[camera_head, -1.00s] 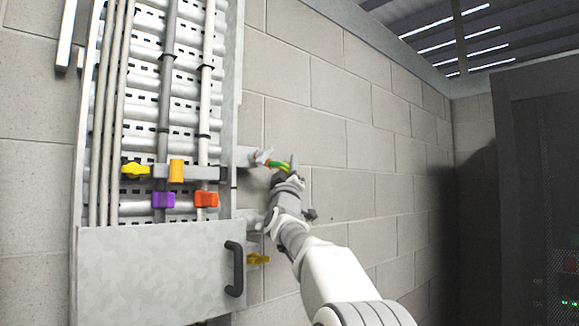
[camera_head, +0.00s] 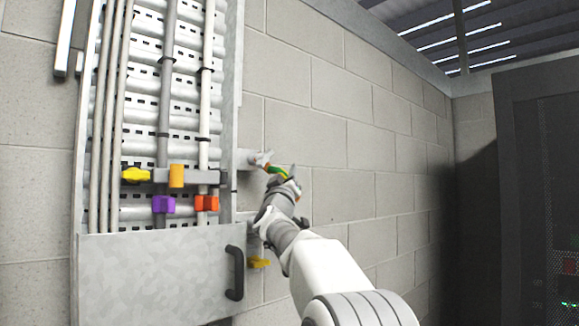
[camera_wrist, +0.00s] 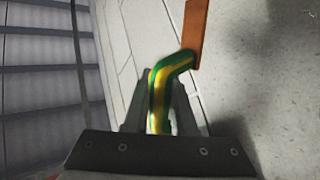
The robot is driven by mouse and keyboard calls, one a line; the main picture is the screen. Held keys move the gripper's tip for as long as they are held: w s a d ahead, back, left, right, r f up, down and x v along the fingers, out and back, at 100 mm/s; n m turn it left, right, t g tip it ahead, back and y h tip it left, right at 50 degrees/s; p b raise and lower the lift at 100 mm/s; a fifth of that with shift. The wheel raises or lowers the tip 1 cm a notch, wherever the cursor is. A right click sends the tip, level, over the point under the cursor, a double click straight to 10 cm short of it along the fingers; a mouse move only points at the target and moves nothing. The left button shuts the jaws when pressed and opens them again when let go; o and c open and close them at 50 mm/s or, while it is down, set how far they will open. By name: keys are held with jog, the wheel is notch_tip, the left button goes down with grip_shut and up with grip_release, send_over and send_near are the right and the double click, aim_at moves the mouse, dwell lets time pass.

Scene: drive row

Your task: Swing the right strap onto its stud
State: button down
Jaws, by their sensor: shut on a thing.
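The green-and-yellow strap (camera_head: 276,170) is at the right side of the wall cabinet, by a grey bracket (camera_head: 245,159). A pale fitting (camera_head: 260,158) shows at its left end. In the wrist view the strap (camera_wrist: 158,88) runs up between my fingers and bends right to a flat copper-coloured piece (camera_wrist: 196,24). My gripper (camera_head: 289,180) is shut on the strap; in the wrist view my gripper (camera_wrist: 160,108) has a finger on each side of it. I cannot make out the stud, and my fingers and wrist hide part of the strap.
The cabinet (camera_head: 160,270) has a black handle (camera_head: 235,273). Coloured clamps, including an orange-red one (camera_head: 207,203), sit on its pipes. A yellow part (camera_head: 258,262) is below my wrist. A dark rack (camera_head: 540,200) stands right; the block wall between is bare.

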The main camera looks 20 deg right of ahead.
jog(key=shift+s+a+f+m+g+y, duration=0.5)
jog(key=shift+a+f+m+g, duration=0.45)
jog(key=shift+m+g, duration=0.4)
jog(key=shift+s+a+f+m+g+y, duration=0.3)
jog(key=shift+a+f+m+g+y, duration=0.25)
jog(key=shift+a+f+m+g, duration=0.7)
jog(key=shift+s+a+f+m+g+y, duration=0.5)
jog(key=shift+m+g, duration=0.5)
jog(key=shift+g, duration=0.7)
jog(key=shift+w+a, duration=0.1)
jog(key=shift+a, duration=0.05)
jog(key=c, duration=0.7)
grip_release()
jog(key=shift+c, duration=0.2)
jog(key=b+v, duration=0.1)
jog(key=v, duration=1.6)
jog(key=shift+s+b, duration=0.25)
jog(key=shift+b, duration=0.05)
